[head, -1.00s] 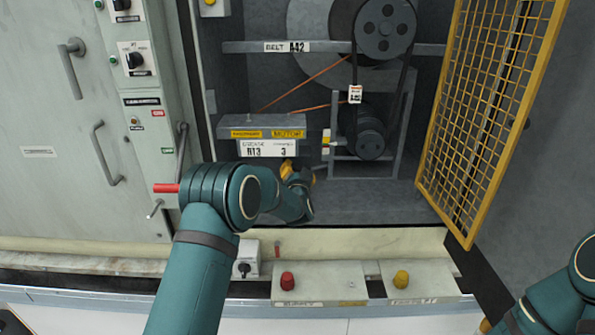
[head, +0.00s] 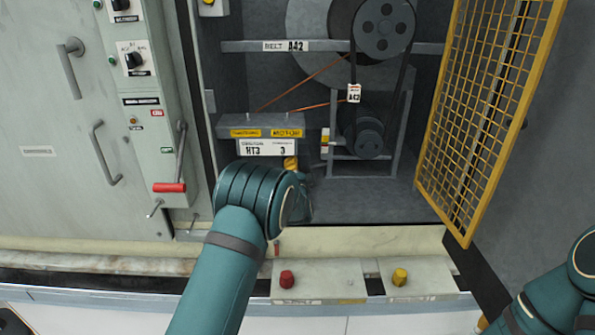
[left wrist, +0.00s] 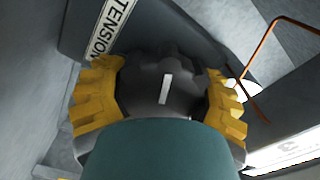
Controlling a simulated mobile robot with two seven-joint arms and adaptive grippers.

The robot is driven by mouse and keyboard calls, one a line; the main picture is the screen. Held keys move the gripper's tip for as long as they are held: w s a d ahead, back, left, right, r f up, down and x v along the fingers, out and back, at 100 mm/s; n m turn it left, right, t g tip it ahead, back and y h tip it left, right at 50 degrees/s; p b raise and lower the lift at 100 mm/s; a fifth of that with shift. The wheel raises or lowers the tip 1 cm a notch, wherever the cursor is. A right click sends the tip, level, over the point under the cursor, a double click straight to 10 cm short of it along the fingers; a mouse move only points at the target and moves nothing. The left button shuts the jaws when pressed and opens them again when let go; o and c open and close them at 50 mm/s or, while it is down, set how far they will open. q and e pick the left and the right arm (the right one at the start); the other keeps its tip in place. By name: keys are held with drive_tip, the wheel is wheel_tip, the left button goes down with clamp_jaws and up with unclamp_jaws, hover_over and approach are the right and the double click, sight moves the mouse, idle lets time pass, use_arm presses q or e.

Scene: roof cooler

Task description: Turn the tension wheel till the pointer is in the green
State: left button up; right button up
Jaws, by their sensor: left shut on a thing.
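The tension wheel (left wrist: 150,98) is a dark lobed knob with a white mark on its face in the left wrist view. My left gripper (left wrist: 165,108) has its yellow fingers shut around the wheel from both sides. A plate reading TENSION (left wrist: 108,28) is beside it. In the head view my left gripper (head: 291,164) shows only as a bit of yellow below the motor label, and my arm hides the wheel. A small coloured strip (head: 325,140) is right of the label; its pointer is too small to read. A yellow tip of my right gripper (head: 484,324) shows at the bottom edge.
The belt drive pulleys (head: 385,27) and motor (head: 366,138) stand inside the open bay. A yellow mesh guard door (head: 485,110) is open on the right. A red-gripped handle (head: 170,187) is left of my arm. A sill with red (head: 286,279) and yellow (head: 400,277) buttons runs in front.

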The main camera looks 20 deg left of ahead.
use_arm(q)
drive_tip(key=shift+s+f, duration=0.1)
drive_tip(key=shift+f, duration=0.15)
drive_tip(key=o, duration=1.2)
drive_tip(key=shift+o, duration=0.4)
drive_tip(key=shift+r, duration=0.15)
drive_tip(key=v, duration=1.2)
